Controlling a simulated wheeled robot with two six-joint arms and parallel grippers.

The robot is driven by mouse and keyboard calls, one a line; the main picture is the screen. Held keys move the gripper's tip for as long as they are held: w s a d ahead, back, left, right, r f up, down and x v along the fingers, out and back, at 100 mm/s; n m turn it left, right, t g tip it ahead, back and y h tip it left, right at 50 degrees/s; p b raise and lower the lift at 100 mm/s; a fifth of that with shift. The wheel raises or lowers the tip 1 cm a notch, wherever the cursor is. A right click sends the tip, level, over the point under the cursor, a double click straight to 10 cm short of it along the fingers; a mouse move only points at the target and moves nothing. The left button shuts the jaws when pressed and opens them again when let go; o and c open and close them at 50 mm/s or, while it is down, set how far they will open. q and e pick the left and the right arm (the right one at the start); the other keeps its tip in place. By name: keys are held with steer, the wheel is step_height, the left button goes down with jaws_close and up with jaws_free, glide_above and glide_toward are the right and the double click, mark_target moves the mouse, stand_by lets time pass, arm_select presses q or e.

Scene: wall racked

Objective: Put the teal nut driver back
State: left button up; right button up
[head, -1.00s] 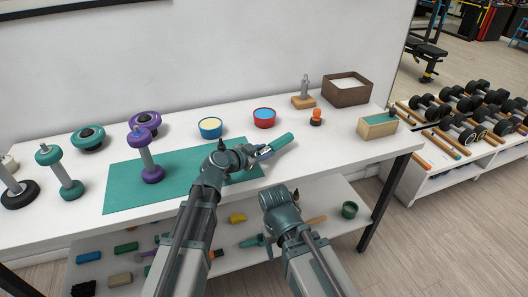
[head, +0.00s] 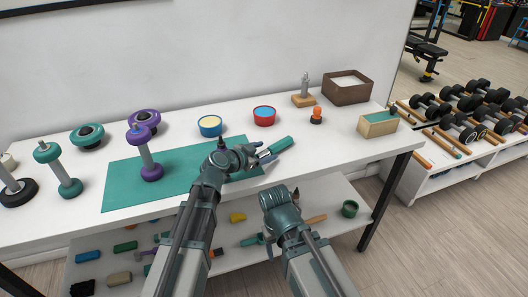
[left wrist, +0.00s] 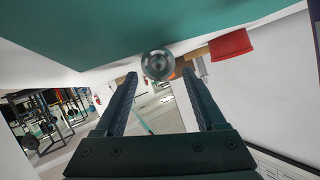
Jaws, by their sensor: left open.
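The teal nut driver's handle (head: 281,145) shows in the head view at the right end of the teal mat, pointing up and right. I cannot tell if it touches the table. My left gripper (head: 265,156) is open at the handle's lower left end. In the left wrist view a round grey metal end (left wrist: 157,65), seemingly the driver's tip, shows between the spread fingertips of the left gripper (left wrist: 160,76), with gaps on both sides. My right arm's end (head: 283,205) is below the table's front edge; its fingers are not clear.
The teal mat (head: 120,183) holds a purple-ended grey dumbbell (head: 146,155). Blue (head: 210,126) and red (head: 264,115) bowls stand behind. An orange-topped object (head: 316,115), a brown box (head: 347,88) and a teal-topped wooden block (head: 378,124) are right. The lower shelf (head: 330,232) holds several small items.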

arm_select(q)
steer(key=p+v, duration=0.5)
steer(key=v, duration=0.8)
steer(key=shift+s+a+r, duration=0.15)
steer(key=shift+s+a, duration=0.1)
steer(key=shift+d, duration=0.1)
steer(key=s+d+f+n+g+y+p, duration=0.2)
steer(key=s+d+f+g+y+p, duration=0.3)
steer(key=s+g, duration=0.45)
steer(key=s+a+n+g+y+p, duration=0.1)
steer(key=s+a+n+y+p, duration=0.2)
steer(key=s, duration=0.5)
steer(key=a+n+y, duration=0.1)
steer(key=n+y, duration=0.1)
steer(key=shift+s+a+f+n, duration=0.25)
steer(key=shift+s+f+n, duration=0.05)
steer(key=shift+s+f, duration=0.1)
